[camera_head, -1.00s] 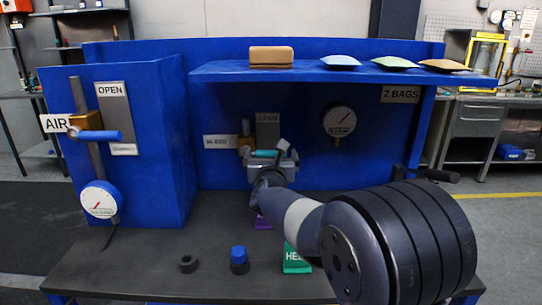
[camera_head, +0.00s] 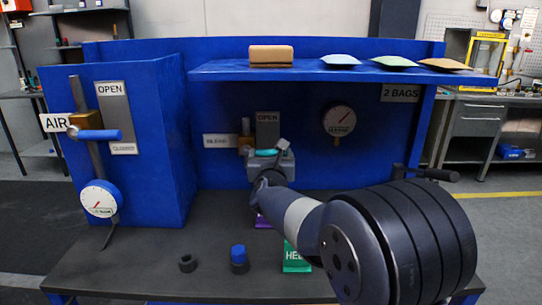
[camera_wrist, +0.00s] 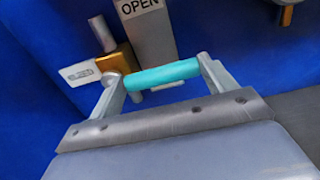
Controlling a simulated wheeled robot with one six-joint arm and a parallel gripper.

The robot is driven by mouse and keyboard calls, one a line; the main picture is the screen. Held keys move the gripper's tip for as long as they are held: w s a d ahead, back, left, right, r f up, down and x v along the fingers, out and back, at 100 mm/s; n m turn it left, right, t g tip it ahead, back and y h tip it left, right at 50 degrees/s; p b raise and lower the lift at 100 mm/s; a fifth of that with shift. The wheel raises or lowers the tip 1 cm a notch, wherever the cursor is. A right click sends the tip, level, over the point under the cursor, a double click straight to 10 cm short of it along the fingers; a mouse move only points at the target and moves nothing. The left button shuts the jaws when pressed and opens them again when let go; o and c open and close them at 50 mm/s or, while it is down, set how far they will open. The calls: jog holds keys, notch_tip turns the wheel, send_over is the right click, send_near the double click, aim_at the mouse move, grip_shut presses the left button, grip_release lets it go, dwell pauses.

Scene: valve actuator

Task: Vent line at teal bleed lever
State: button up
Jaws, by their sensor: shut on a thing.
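The teal bleed lever (camera_wrist: 165,75) is a teal cylinder that lies across between my fingers in the wrist view. It also shows as a small teal strip (camera_head: 266,153) in the head view. My gripper (camera_wrist: 163,78) is shut on it. The lever joins a brass valve body (camera_wrist: 119,61), with the OPEN plate (camera_wrist: 150,30) behind. In the head view the brass valve (camera_head: 245,140) stands left of my gripper, beside the bleed label (camera_head: 220,141). My wrist hides part of the lever and the plate's lower end.
A blue-handled air valve (camera_head: 98,134) and a gauge (camera_head: 101,199) are at the left. Another gauge (camera_head: 340,119) is right of the bleed valve. A shelf (camera_head: 345,74) with a tan block (camera_head: 271,56) and several bags overhangs the work area. A blue-capped piece (camera_head: 239,258) stands on the bench.

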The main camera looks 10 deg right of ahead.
jog(key=w+a+r+n+p, duration=0.1)
jog(key=a+r+n+p, duration=0.5)
jog(key=n, duration=1.1)
jog(key=shift+w+a+r+p, duration=0.2)
jog(key=shift+a+r+p, duration=0.25)
jog(key=shift+p, duration=1.15)
jog(key=shift+a+f, duration=0.1)
jog(key=shift+f, duration=0.05)
jog(key=o, duration=1.4)
jog(key=shift+c, duration=0.2)
